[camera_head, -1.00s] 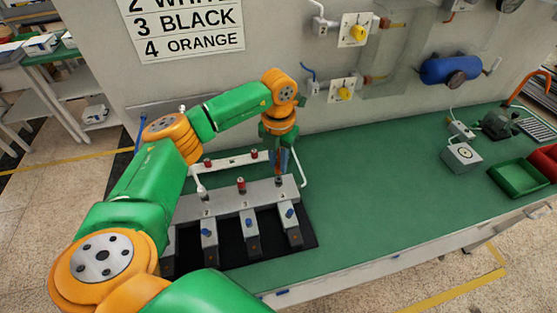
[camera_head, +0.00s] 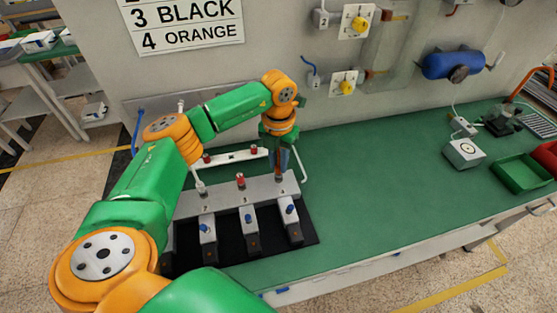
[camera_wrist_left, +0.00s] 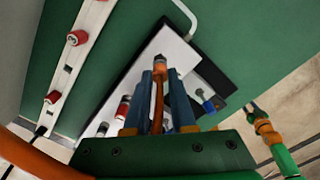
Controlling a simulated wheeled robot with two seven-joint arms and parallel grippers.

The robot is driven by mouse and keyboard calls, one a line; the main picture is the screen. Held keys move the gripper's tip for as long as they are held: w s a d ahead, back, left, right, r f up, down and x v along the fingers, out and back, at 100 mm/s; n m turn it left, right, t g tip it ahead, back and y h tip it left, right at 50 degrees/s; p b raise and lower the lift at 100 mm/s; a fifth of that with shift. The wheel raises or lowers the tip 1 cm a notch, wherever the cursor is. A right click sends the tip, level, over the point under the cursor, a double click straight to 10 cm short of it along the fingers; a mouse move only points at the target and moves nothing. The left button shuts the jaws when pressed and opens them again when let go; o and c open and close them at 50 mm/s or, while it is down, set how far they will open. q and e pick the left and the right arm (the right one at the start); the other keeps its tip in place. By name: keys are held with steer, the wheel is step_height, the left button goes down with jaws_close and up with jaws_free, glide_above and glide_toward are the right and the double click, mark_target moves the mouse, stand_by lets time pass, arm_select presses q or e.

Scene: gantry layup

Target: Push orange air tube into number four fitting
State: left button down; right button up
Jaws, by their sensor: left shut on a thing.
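My left gripper (camera_head: 280,168) points down over the right end of the grey valve block (camera_head: 225,194). In the left wrist view, its two blue fingers (camera_wrist_left: 160,88) are shut on the orange air tube (camera_wrist_left: 158,108). The tube's far end is at a dark-topped fitting (camera_wrist_left: 160,64) on the block, at the number four place. I cannot tell how deep the tube sits in it. Fingers hide most of the fitting in the head view. What seems to be my right gripper (camera_wrist_left: 253,108) shows small at the right of the wrist view; its jaws are unclear.
A white rail with red fittings (camera_head: 231,156) lies behind the block. Levers with blue knobs (camera_head: 248,218) stand in front on a black base. A white tube (camera_head: 301,167) curves close by on the right.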

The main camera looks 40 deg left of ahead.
mark_target(279, 160)
arm_select(q)
steer(key=shift+f, duration=0.4)
steer(key=c, duration=0.7)
jaws_free()
steer(key=shift+r+b, duration=0.1)
steer(key=shift+b, duration=0.2)
step_height(279, 160, up, 6)
steer(key=shift+b, duration=0.85)
steer(key=shift+r, duration=0.45)
